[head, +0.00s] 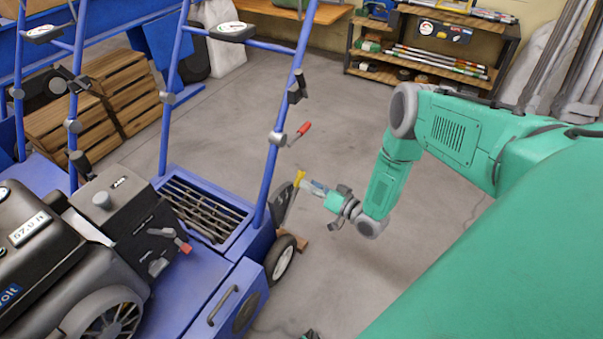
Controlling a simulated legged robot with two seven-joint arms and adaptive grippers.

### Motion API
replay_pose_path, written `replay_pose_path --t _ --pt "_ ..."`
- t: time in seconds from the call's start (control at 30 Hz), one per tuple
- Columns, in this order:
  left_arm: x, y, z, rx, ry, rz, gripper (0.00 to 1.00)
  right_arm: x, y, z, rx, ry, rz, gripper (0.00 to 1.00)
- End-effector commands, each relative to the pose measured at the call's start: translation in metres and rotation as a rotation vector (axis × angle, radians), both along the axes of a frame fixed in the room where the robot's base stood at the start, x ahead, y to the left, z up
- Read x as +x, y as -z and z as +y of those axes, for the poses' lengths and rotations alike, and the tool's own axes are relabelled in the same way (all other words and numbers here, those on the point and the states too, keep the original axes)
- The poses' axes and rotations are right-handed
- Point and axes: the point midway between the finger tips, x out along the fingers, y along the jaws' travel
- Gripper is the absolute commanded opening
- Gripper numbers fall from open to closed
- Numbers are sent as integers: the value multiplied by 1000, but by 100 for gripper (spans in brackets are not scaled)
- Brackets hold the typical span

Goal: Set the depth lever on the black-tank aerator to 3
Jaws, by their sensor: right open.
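The aerator with the black tank (30,255) and blue frame fills the left of the head view. On the right side of its frame is a dark upright plate (282,204). A lever with a yellow tip (299,178) stands at this plate; I take it for the depth lever. Any numbers on the plate are too small to read. My right gripper (314,188) is open, its fingers pointing left at the yellow tip, very close to it. I cannot tell whether they touch.
A red-tipped lever (299,133) sits higher on the blue handle tube, above my right gripper. A wheel (281,258) stands below the plate. Wooden crates (62,125) stand behind the machine, and a shelf (432,45) is at the back. The grey floor (345,115) between is clear.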

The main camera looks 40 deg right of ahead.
Motion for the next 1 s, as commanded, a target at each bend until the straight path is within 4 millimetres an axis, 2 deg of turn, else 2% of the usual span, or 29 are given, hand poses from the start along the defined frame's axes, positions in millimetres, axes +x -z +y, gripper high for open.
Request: replay_pose_path --t 0.03,0.2,0.4,1.0 --pt "0 0 0 0 0 0 64 -12 0 -3 2 1 3 41" --pt "0 0 0 0 0 0 64 -45 -2 -9 1 1 4 41" --pt "0 0 0 0 0 0 64 -68 -3 -14 1 1 2 41" --pt "2 1 0 0 0 2 64 -73 -4 -15 1 0 2 41"
